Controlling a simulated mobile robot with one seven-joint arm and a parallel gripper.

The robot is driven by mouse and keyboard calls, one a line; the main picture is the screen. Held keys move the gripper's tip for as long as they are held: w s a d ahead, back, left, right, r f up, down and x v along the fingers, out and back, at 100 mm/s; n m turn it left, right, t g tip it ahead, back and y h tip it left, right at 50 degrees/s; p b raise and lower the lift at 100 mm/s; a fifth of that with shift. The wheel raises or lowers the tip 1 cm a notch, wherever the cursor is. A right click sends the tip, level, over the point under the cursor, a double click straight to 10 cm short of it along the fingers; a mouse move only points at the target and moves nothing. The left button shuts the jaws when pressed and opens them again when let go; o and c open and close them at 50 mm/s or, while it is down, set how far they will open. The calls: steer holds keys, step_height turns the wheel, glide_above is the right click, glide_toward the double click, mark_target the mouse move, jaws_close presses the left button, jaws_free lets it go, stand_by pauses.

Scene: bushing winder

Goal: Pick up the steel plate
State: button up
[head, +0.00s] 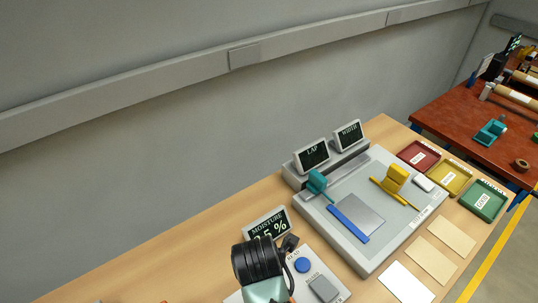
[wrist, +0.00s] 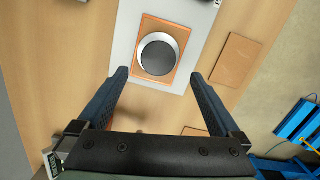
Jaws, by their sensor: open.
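In the wrist view a round, dark-topped disc with a bright steel rim (wrist: 157,55), likely the steel plate, lies on a copper-coloured square sheet (wrist: 178,29). The sheet rests on a light grey panel (wrist: 126,37). My gripper (wrist: 158,76) is open and empty. Its two dark blue fingers point toward the disc, one to each side of its near edge, and do not touch it. I cannot pick out the disc in the head view.
In the head view a grey measuring bed (head: 317,220) carries a grey square (head: 360,212), a blue bar (head: 347,223) and teal and yellow blocks. Red, yellow and green trays (head: 483,214) stand to the right. Another brown sheet (wrist: 236,60) lies right of the disc.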

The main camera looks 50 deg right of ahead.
steer(key=f, duration=0.3)
steer(key=f+p, duration=0.1)
steer(key=f, duration=0.5)
steer(key=shift+w+d+f+p, duration=0.1)
steer(key=shift+d+f+p, duration=0.2)
steer(key=shift+d, duration=0.1)
steer(key=shift+r, duration=0.15)
jaws_close()
